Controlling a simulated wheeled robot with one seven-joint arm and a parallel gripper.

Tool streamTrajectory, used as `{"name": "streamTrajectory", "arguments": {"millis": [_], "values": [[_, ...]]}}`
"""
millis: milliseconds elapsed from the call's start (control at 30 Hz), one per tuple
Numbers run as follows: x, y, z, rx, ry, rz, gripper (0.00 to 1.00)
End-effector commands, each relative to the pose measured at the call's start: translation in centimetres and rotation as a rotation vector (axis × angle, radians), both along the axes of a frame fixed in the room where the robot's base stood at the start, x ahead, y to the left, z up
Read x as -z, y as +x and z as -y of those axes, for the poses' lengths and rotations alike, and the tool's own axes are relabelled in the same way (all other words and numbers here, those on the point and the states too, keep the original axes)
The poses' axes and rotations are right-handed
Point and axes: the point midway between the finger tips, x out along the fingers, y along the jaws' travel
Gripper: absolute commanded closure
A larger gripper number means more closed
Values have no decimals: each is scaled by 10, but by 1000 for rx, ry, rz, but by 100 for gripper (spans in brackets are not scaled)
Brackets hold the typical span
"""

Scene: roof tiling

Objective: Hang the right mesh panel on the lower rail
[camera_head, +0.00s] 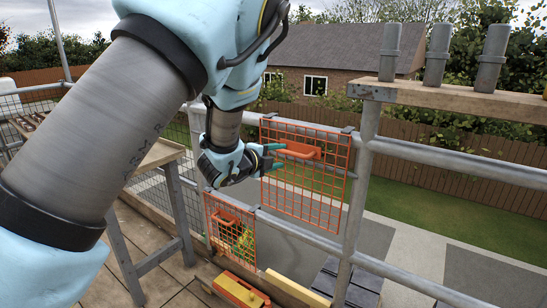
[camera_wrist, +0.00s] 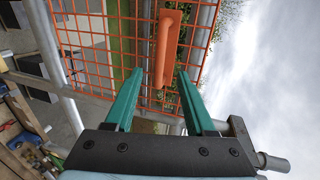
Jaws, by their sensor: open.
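The right mesh panel (camera_head: 318,190) is an orange wire grid with an orange handle (camera_head: 303,151) near its top. Dark hooks at its top corners sit at the upper rail (camera_head: 420,152), and its lower edge reaches about the lower rail (camera_head: 292,229). My gripper (camera_head: 276,157) is open at the handle's left end. In the wrist view the teal fingers (camera_wrist: 160,72) stand apart, with the handle (camera_wrist: 167,45) lying between and beyond their tips. Contact cannot be told. A second mesh panel (camera_head: 231,229) hangs lower left, at the lower rail.
A steel post (camera_head: 360,185) stands just right of the panel. A plank (camera_head: 460,100) with grey tubes tops the right side. A trestle bench (camera_head: 160,155) stands at left. A yellow and red tool (camera_head: 241,290) lies on the deck below.

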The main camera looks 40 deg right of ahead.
Motion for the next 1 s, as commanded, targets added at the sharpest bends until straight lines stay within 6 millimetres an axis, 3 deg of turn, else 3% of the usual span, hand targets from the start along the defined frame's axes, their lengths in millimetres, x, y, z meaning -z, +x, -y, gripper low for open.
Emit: {"name": "streamTrajectory", "arguments": {"millis": [600,1000], "values": [[19,17,65,-2,-2,-2,45],[21,21,80,-3,0,-3,45]]}}
